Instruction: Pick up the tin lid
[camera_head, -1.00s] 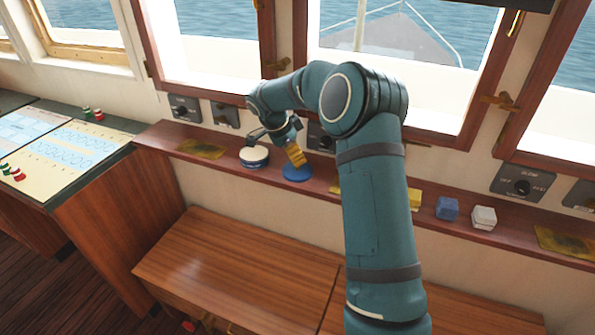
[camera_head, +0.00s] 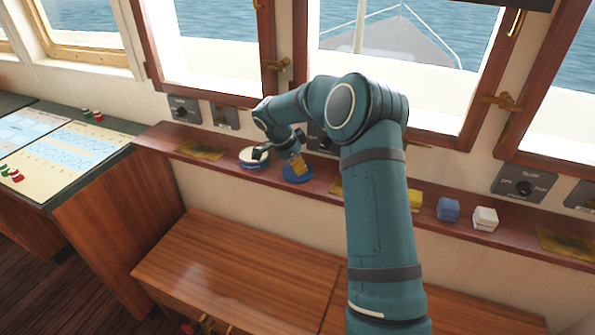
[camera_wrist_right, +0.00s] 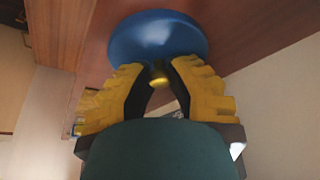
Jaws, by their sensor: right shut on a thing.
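The tin lid is a blue disc (camera_head: 297,177) with a small gold knob, on the wooden ledge below the windows. In the right wrist view the blue lid (camera_wrist_right: 157,38) lies just beyond my fingertips, with its knob (camera_wrist_right: 159,77) between them. My right gripper (camera_head: 299,163) points down at the lid, its yellow fingers closed around the knob. It also fills the lower wrist view (camera_wrist_right: 152,80). I cannot tell any gap between lid and ledge. A round white tin with a blue band (camera_head: 249,164) stands just left, partly hidden by my wrist. My left gripper is out of view.
On the ledge (camera_head: 225,163), to the right of my arm, are a yellow block (camera_head: 415,201), a blue block (camera_head: 447,209) and a white block (camera_head: 485,218). Windows and small control boxes line the wall behind. A console (camera_head: 60,150) stands at left.

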